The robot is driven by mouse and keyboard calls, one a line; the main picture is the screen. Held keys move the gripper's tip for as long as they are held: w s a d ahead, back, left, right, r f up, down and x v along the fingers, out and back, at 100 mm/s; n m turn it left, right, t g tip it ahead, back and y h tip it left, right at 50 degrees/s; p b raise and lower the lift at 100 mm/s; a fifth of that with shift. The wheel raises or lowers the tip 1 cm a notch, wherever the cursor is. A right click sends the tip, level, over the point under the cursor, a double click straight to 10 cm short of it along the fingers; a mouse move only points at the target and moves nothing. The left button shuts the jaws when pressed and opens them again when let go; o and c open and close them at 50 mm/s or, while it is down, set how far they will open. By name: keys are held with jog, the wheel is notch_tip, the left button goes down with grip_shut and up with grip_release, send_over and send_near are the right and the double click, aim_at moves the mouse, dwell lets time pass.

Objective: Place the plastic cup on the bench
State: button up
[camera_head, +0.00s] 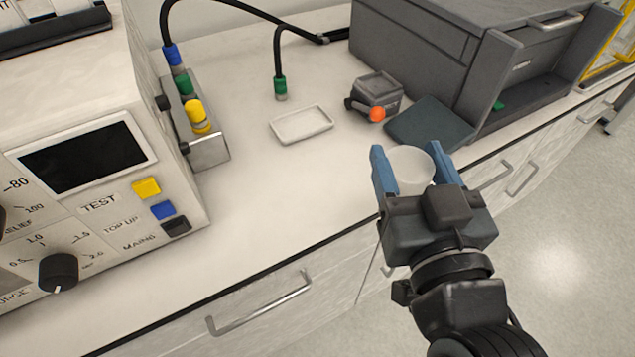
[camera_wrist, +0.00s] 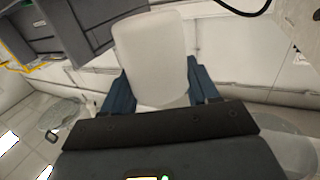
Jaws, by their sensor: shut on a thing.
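The plastic cup (camera_head: 411,168) is whitish and translucent. My gripper (camera_head: 410,172) is shut on it, with one blue finger on each side. In the head view the cup appears at the bench's front edge, above the drawer fronts; its exact height is hard to tell. In the wrist view the cup (camera_wrist: 152,60) stands out between the fingers (camera_wrist: 160,90) and hides part of what lies behind. The bench (camera_head: 262,190) has a pale top, with a clear stretch left of the cup.
A white shallow tray (camera_head: 302,124) lies on the bench. A small grey device with an orange knob (camera_head: 377,114) and a dark flat plate (camera_head: 430,124) are beyond the cup. A large grey machine (camera_head: 450,50) stands at the back right. A control panel (camera_head: 95,150) fills the left.

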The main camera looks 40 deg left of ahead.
jog(key=shift+s+a, duration=0.2)
jog(key=shift+a, duration=0.25)
jog(key=shift+a+f, duration=5.3)
jog(key=shift+a, duration=0.25)
jog(key=shift+f, duration=0.15)
jog(key=o, duration=1.1)
